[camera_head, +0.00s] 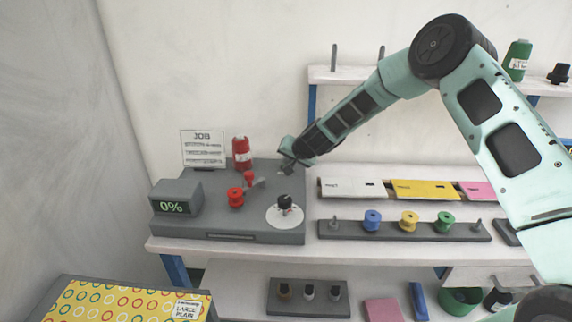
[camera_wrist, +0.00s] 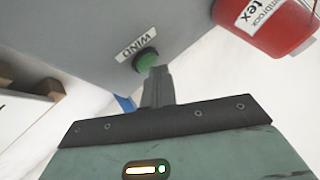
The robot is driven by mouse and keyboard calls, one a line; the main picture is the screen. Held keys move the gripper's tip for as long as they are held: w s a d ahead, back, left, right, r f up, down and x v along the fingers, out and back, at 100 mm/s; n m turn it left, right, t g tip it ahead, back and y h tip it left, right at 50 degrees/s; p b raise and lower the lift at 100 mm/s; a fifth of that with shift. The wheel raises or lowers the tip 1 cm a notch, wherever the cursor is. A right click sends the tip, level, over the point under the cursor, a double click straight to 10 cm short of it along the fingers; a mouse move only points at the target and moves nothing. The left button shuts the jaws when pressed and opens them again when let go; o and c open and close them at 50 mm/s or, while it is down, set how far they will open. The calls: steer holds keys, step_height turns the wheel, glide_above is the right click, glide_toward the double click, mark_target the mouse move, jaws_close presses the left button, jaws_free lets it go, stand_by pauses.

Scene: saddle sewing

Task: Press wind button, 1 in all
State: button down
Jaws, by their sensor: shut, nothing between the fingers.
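The green wind button (camera_wrist: 147,59) shows in the wrist view on a grey surface, beside a white label (camera_wrist: 131,47) reading "WIND". My gripper (camera_wrist: 158,72) is shut and empty. Its tips overlap the button's lower right edge in that view; I cannot tell whether they touch it. In the head view, my gripper (camera_head: 287,166) is low over the back right of the grey winding machine (camera_head: 205,220), and the button cannot be made out there. The machine's display (camera_head: 173,207) reads 0%.
The red cone (camera_wrist: 268,22) is close by at the wrist view's upper right. A bobbin rack (camera_head: 390,231) stands right.

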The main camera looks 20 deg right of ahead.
steer(key=shift+r+p, duration=0.55)
steer(key=shift+r, duration=0.3)
steer(key=shift+r+p, duration=1.9)
steer(key=shift+r, duration=0.7)
steer(key=shift+f, duration=0.1)
steer(key=s+a+r+n+g+y, duration=0.1)
steer(key=s+a+r+n+g, duration=0.15)
steer(key=s+a, duration=0.4)
steer(key=s+a+r+n+g+y, duration=0.1)
steer(key=s+a+r+n, duration=0.25)
steer(key=s, duration=0.65)
steer(key=s+a+r+n+g, duration=0.2)
steer(key=s+a+r, duration=0.3)
steer(key=s, duration=0.4)
steer(key=s+d+n+g+h, duration=0.1)
steer(key=s+d, duration=0.3)
steer(key=s, duration=0.9)
steer(key=s+d+r+n+g+h, duration=0.1)
steer(key=s+d+n+g+h, duration=0.1)
steer(key=s, duration=1.2)
steer(key=shift+d+n+h+b, duration=0.45)
steer(key=shift+d+n+h, duration=0.15)
steer(key=shift+d+n, duration=0.6)
